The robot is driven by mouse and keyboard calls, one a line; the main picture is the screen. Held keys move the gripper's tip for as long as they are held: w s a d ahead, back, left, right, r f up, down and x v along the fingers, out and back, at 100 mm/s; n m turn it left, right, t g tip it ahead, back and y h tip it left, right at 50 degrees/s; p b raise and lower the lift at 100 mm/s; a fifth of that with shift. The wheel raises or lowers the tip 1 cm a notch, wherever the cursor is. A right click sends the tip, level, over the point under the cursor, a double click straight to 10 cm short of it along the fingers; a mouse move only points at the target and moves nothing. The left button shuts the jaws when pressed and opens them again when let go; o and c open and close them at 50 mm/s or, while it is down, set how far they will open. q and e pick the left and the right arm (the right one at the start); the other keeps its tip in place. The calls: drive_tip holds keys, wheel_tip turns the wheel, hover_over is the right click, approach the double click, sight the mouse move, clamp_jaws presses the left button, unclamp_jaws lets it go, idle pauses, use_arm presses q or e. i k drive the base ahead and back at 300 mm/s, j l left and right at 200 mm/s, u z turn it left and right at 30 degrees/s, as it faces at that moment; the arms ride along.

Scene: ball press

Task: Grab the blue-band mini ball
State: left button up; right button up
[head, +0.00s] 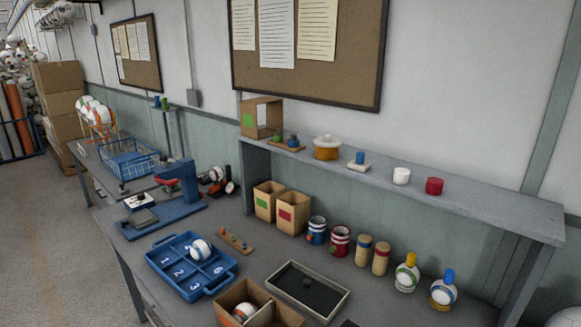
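A small white ball with a blue band (201,249) sits in a back compartment of the blue numbered tray (155,262) on the workbench. Another white ball with blue and yellow markings (443,293) is at the right end of the bench, with a blue-topped piece above it. Next to it is a white ball with a green band (406,278) under a yellow-topped piece. A white ball with an orange-red marking (243,312) lies in an open cardboard box (264,317) at the front. Neither of my grippers is in view.
A dark shallow tray (341,307) lies in front of paint cans (340,241) and tan cylinders (380,259). A blue press (181,180) stands at the left. A raised shelf (480,209) overhangs the bench's back. A pegged wooden strip (235,241) lies behind the blue tray.

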sight(201, 249)
drive_tip(key=j+z, duration=0.15)
drive_tip(key=z, duration=0.3)
drive_tip(key=i+j+z, duration=0.1)
drive_tip(key=j+z, duration=0.25)
drive_tip(key=j, duration=0.65)
drive_tip(key=j+z, duration=0.35)
drive_tip(key=j, duration=0.6)
